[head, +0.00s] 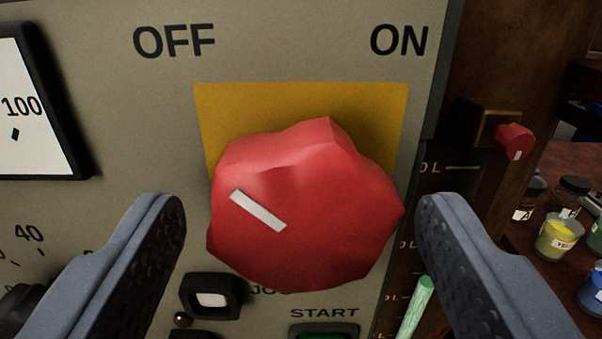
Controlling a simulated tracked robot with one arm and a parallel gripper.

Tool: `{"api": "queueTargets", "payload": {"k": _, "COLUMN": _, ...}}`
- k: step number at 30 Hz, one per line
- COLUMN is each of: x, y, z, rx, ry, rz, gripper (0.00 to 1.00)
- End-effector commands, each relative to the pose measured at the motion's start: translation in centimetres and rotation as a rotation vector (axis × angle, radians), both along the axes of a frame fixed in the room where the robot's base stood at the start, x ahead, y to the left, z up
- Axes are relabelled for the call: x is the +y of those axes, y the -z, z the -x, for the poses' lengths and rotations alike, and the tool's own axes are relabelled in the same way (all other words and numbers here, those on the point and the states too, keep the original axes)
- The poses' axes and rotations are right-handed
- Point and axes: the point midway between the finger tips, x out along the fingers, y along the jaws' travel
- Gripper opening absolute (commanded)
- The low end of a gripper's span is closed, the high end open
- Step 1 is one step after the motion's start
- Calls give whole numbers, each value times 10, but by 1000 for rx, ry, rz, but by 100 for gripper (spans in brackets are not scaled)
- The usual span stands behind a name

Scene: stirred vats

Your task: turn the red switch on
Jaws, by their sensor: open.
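The red switch (320,225) is a large faceted knob on a yellow plate (240,100) on the grey panel. Its white mark lies on the left side of its face and slants up to the left, on the side of the OFF label (174,41). The ON label (399,40) is at the upper right. My gripper (301,218) is open, with one finger on each side of the knob. Gaps show between the knob and both fingers in the picture. I cannot tell how far the fingertips are from the panel.
A gauge (38,150) is at the left. A dark button with a white face (211,300) and a green START button (322,331) sit below the knob. At the right are a small red knob (515,140), a green rod (415,305) and several jars, including a yellow one (556,238).

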Motion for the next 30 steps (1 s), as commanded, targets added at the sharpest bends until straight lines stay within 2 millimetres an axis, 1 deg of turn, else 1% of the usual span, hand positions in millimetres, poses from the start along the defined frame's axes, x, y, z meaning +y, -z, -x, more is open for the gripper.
{"api": "queueTargets", "payload": {"k": 4, "x": 0, "y": -1, "z": -6, "rx": -2, "ry": 0, "rz": -1, "gripper": 67}}
{"api": "queueTargets", "payload": {"k": 11, "x": 0, "y": -1, "z": -6, "rx": -2, "ry": -1, "rz": 0, "gripper": 67}}
{"api": "queueTargets", "payload": {"k": 12, "x": 0, "y": -1, "z": -6, "rx": -2, "ry": -1, "rz": 0, "gripper": 64}}
{"api": "queueTargets", "payload": {"k": 14, "x": 0, "y": -1, "z": -6, "rx": -2, "ry": -1, "rz": 0, "gripper": 47}}
{"api": "queueTargets", "payload": {"k": 15, "x": 0, "y": -1, "z": -6, "rx": -2, "ry": -1, "rz": 0, "gripper": 36}}
{"api": "queueTargets", "payload": {"k": 16, "x": 0, "y": -1, "z": -6, "rx": -2, "ry": -1, "rz": 0, "gripper": 28}}
{"api": "queueTargets", "payload": {"k": 17, "x": 0, "y": -1, "z": -6, "rx": -2, "ry": -1, "rz": 0, "gripper": 22}}
{"api": "queueTargets", "payload": {"k": 18, "x": 0, "y": -1, "z": -6, "rx": -2, "ry": -1, "rz": 0, "gripper": 22}}
{"api": "queueTargets", "payload": {"k": 19, "x": 6, "y": -1, "z": -6, "rx": -2, "ry": -2, "rz": 0, "gripper": 22}}
{"api": "queueTargets", "payload": {"k": 26, "x": 2, "y": 0, "z": -6, "rx": -3, "ry": -3, "rz": -22, "gripper": 22}}
{"api": "queueTargets", "payload": {"k": 30, "x": 2, "y": 1, "z": -6, "rx": -5, "ry": -3, "rz": -74, "gripper": 22}}
